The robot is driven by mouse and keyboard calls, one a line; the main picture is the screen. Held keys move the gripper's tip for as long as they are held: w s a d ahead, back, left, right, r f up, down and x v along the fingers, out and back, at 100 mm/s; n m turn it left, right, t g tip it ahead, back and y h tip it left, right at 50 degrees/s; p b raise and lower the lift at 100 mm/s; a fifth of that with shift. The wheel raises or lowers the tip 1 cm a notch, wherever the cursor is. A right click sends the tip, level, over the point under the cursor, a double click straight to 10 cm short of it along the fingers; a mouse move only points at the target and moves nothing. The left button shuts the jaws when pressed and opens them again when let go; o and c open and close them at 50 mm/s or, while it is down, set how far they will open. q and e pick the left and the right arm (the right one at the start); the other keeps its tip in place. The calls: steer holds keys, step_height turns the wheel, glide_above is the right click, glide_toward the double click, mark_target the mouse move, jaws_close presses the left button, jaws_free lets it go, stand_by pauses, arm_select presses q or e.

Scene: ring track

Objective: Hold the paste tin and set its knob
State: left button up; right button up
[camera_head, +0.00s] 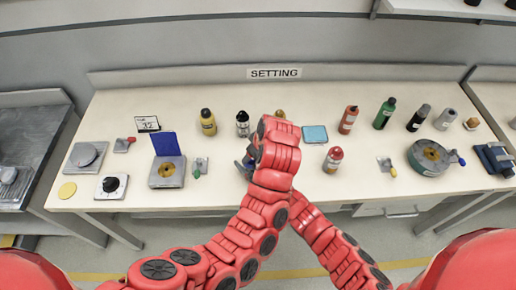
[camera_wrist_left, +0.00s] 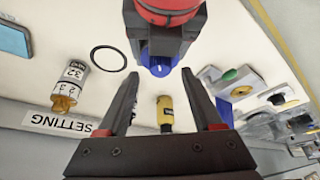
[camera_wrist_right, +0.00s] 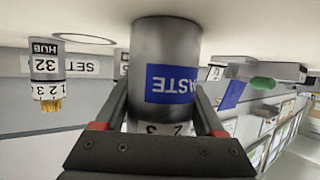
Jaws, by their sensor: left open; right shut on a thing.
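The paste tin (camera_wrist_right: 167,60) is a grey cylinder with a blue label in the right wrist view. My right gripper (camera_wrist_right: 161,104) is shut on it. A strip with numbers shows between the fingers; the rest of that end is hidden. In the left wrist view a blue part with a white mark (camera_wrist_left: 160,70), probably its knob, shows at my right gripper. My left gripper (camera_wrist_left: 171,74) is open, its fingertips just short of and on either side of that blue part. I cannot tell whether they touch. In the head view my arms mostly hide both grippers and the tin.
A HUB tin (camera_wrist_right: 46,68) with a gold knob stands near a black ring (camera_wrist_right: 83,38) on the bench (camera_head: 110,110). A card reading 32 (camera_head: 147,124) stands at the back left. Bottles, a blue-lidded box (camera_head: 167,170) and dials surround the arms. Bare bench lies front right of them.

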arm_select(q)
steer(key=v, duration=1)
stand_by(1.3)
arm_select(e)
steer(key=o, duration=1.5)
steer(key=v, duration=1.2)
